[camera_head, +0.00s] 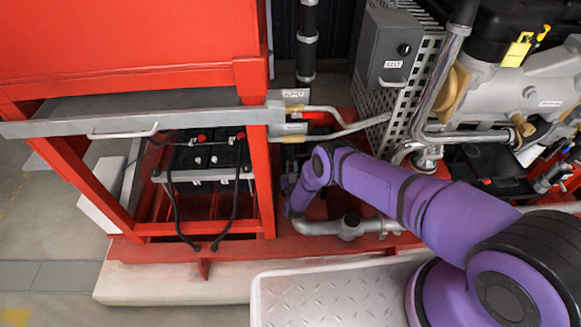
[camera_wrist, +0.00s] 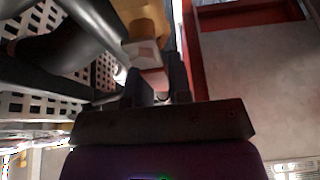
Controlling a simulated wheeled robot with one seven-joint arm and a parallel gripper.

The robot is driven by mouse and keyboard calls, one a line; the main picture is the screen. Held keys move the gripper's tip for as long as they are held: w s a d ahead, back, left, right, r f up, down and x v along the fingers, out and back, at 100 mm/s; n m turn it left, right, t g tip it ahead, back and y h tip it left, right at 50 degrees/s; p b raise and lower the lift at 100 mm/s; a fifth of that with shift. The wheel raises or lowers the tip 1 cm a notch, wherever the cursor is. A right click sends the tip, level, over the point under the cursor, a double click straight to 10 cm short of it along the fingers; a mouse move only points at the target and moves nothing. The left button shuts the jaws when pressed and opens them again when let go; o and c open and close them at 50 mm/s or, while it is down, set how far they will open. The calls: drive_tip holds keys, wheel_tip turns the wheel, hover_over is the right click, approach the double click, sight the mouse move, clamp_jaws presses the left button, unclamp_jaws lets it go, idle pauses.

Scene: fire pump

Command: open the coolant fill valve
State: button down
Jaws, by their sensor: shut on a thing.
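In the wrist view my gripper (camera_wrist: 157,88) has its two dark fingers closed around a small red piece (camera_wrist: 153,78), which looks like a valve handle. A pale block (camera_wrist: 146,53) and a brass-coloured fitting (camera_wrist: 143,27) sit just beyond it, in line with the fingers. The far end of the handle and the inner finger faces are hard to make out. In the head view my purple arm bends down to the low pipework beside the red frame. My fingers and the gripped piece cannot be made out there.
A grey pipe (camera_head: 350,227) runs low along the red base. Two thinner pipes (camera_head: 340,131) with brass fittings and labels come off the red frame. A grey control box (camera_head: 387,50) on perforated metal stands behind. Black batteries (camera_head: 208,152) sit inside the frame. Open floor lies left.

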drive_tip(key=shift+f, duration=0.1)
idle(0.3)
drive_tip(key=c, duration=1)
unclamp_jaws()
drive_tip(key=shift+c, duration=0.2)
drive_tip(key=v, duration=1.1)
drive_tip(key=shift+d, duration=0.1)
